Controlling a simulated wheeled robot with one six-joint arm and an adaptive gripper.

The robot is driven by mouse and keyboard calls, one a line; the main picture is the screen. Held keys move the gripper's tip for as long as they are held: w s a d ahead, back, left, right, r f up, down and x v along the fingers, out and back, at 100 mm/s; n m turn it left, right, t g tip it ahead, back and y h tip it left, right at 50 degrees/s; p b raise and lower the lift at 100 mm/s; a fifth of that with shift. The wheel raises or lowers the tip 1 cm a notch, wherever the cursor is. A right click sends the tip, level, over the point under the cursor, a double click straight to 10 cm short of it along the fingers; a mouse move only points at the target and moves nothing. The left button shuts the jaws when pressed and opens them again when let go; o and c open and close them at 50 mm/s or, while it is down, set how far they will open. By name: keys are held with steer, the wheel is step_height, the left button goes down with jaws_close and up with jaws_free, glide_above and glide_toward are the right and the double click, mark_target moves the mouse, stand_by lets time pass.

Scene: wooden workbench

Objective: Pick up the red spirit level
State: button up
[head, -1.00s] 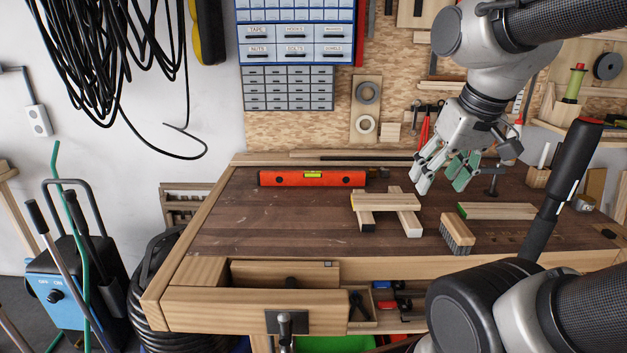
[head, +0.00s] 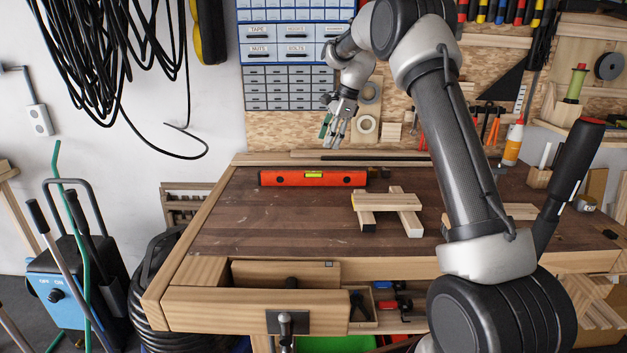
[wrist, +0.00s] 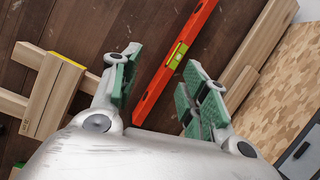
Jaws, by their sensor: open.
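The red spirit level (head: 276,179) lies flat along the back of the workbench, left of centre, with a yellow-green vial in its middle. My gripper (head: 332,136) is above and behind the level's right part in the head view, apart from it. In the wrist view the level (wrist: 196,27) runs diagonally between my two green-padded fingers (wrist: 157,92). The fingers are spread apart with nothing held between them.
Crossed wooden blocks (head: 396,203) lie right of the level, and show at left in the wrist view (wrist: 52,95). The dark bench top (head: 270,220) in front of the level is clear.

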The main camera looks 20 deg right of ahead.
mark_target(315, 172)
steer(key=w+f+m, duration=0.1)
steer(key=w+f, duration=0.1)
steer(key=f, duration=0.1)
steer(key=w+f+m, duration=0.1)
steer(key=w+f, duration=0.1)
steer(key=f, duration=0.1)
steer(key=w+a+f+m, duration=0.1)
steer(key=w+f, duration=0.1)
steer(key=f, duration=0.1)
steer(key=shift+w+y, duration=0.1)
steer(key=shift+y, duration=0.2)
steer(key=x, duration=0.2)
steer(key=shift+f, duration=0.3)
steer(key=x, duration=0.5)
steer(key=shift+f, duration=0.2)
jaws_close()
